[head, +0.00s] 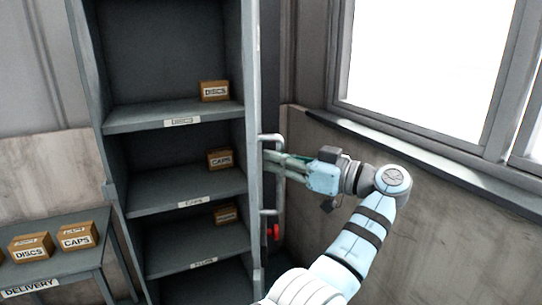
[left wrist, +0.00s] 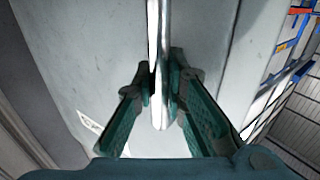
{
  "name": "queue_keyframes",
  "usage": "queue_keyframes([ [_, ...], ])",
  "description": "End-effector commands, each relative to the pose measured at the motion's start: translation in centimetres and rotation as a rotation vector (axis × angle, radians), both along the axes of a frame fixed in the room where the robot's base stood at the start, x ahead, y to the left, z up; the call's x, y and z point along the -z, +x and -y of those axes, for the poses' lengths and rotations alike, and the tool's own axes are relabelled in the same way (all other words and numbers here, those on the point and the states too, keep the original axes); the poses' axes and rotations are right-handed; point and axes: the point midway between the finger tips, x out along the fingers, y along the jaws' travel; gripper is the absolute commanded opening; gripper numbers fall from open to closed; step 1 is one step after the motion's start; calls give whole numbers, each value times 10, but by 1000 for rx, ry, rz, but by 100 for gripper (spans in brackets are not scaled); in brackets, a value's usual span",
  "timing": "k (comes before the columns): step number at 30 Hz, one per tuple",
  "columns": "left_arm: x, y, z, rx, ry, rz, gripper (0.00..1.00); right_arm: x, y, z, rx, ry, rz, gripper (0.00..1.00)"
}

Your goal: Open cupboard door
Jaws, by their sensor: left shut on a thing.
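The grey cupboard (head: 110,121) has its shelves exposed in the head view. Its door (head: 254,100) stands open and shows nearly edge-on along the cupboard's right side. A metal bar handle (head: 271,211) is on the door's right face. My left gripper (head: 272,160) reaches the handle from the right and is shut on it. In the left wrist view the handle (left wrist: 158,55) runs between the two green fingers (left wrist: 160,90), with the pale door face (left wrist: 90,60) behind. My right gripper is not in view.
Boxes marked DISCS (head: 215,91) and CAPS (head: 220,159) stand on the cupboard shelves. A DELIVERY table (head: 85,262) with several boxes is at lower left. A red part (head: 273,232) shows below the handle. A wall and window sill (head: 430,165) lie to the right.

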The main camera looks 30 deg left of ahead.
Motion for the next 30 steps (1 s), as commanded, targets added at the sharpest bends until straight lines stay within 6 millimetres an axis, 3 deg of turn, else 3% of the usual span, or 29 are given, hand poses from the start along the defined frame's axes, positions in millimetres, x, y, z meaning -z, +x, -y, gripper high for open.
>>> queue_keyframes([
  [9,1,9,23,6,-1,-4,0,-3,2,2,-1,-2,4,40],
  [19,1,14,33,24,-1,-3,0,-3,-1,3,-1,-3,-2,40],
  [20,1,14,33,24,-1,-3,13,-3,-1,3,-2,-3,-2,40],
  [24,1,14,33,24,-1,-3,33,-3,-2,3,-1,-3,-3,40],
  [30,1,13,32,21,-1,-3,33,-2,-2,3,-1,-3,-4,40],
])
